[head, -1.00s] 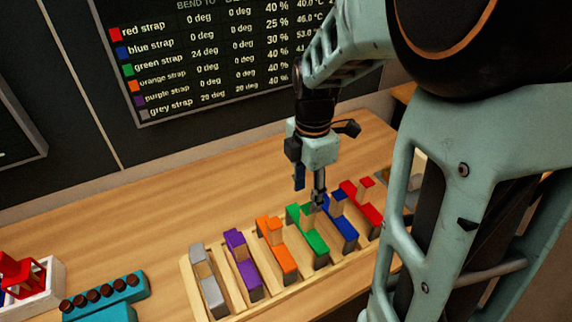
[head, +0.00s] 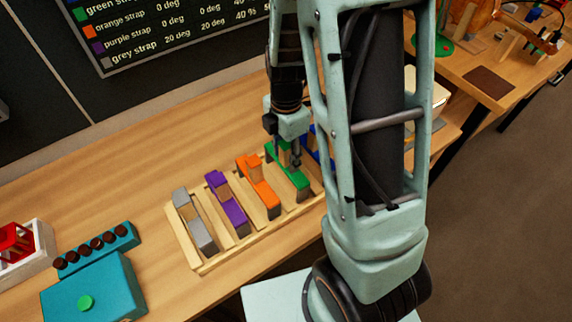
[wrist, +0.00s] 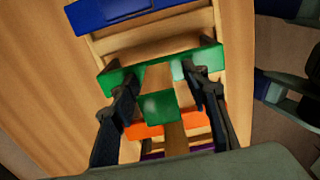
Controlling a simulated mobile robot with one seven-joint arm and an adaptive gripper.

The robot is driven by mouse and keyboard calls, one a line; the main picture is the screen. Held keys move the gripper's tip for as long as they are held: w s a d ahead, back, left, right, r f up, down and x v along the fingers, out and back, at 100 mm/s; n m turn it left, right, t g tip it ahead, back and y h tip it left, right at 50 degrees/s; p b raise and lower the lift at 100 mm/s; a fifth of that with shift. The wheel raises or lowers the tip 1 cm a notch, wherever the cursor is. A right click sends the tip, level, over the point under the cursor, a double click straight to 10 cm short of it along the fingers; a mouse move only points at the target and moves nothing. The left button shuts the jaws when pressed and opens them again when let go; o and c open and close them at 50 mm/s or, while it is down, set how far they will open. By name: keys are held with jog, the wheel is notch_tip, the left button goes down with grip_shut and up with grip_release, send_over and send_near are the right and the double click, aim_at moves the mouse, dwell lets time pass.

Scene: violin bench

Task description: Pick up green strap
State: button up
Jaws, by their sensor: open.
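The green strap (head: 292,177) lies in a slot of the wooden rack (head: 203,268), between the orange strap (head: 259,186) and the blue strap (head: 316,147). My gripper (head: 291,158) points down at the green strap and hides part of it. In the wrist view my gripper (wrist: 160,98) is open, with one finger on each side of the green strap's middle block (wrist: 161,107). The fingertips are close to the long green bar (wrist: 122,80); I cannot tell whether they touch it. My arm hides most of the blue strap in the head view.
Purple (head: 228,205) and grey (head: 196,222) straps stand further left in the rack. A teal box (head: 110,292) with a green button is at the left front. A wall board (head: 165,30) hangs behind. The bench behind the rack is clear.

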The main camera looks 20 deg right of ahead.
grip_shut()
dwell(0.3)
jog(key=shift+w+r, duration=0.1)
dwell(0.4)
